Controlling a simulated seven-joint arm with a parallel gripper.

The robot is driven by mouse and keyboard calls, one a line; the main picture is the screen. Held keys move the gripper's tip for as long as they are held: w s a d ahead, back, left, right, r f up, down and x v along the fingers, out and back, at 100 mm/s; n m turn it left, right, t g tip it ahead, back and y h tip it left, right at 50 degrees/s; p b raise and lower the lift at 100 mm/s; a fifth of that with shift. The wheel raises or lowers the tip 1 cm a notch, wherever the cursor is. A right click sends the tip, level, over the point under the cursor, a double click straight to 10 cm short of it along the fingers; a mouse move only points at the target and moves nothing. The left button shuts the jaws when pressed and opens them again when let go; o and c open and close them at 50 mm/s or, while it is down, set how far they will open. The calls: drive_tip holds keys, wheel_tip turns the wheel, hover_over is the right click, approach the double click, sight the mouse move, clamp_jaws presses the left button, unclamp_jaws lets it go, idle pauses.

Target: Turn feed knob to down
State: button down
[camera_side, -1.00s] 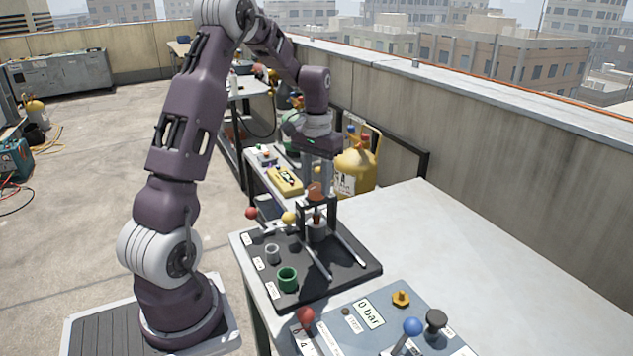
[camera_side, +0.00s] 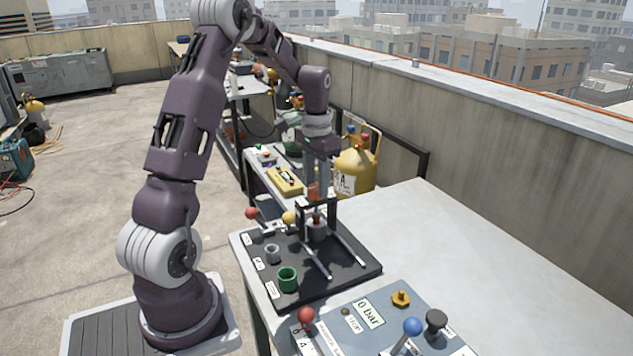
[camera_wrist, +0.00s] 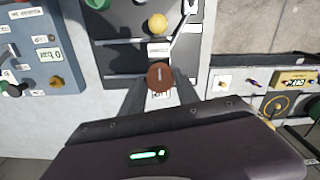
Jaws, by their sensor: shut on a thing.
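A round red-brown knob (camera_wrist: 160,77) with a pale line on top shows in the middle of the wrist view. The line runs roughly up and down in that picture. A white label lies beside the knob, too small to read, so I cannot confirm the name feed. My gripper (camera_side: 317,228) points straight down over the black board (camera_side: 345,268) and is shut on the knob. In the side view the fingers largely hide the knob, and its setting cannot be told there.
A yellow ball (camera_wrist: 157,24) sits near the knob. A green cup (camera_side: 287,279) and a grey ring (camera_side: 272,253) stand on the board. A blue-grey panel (camera_side: 330,338) carries a red ball, a blue ball and an orange knob (camera_side: 401,298). The tabletop to the right is clear.

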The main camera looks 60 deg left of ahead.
sight(316, 187)
drive_tip(key=c, duration=0.9)
unclamp_jaws()
wheel_tip(316, 187, up, 6)
drive_tip(key=shift+r, duration=0.55)
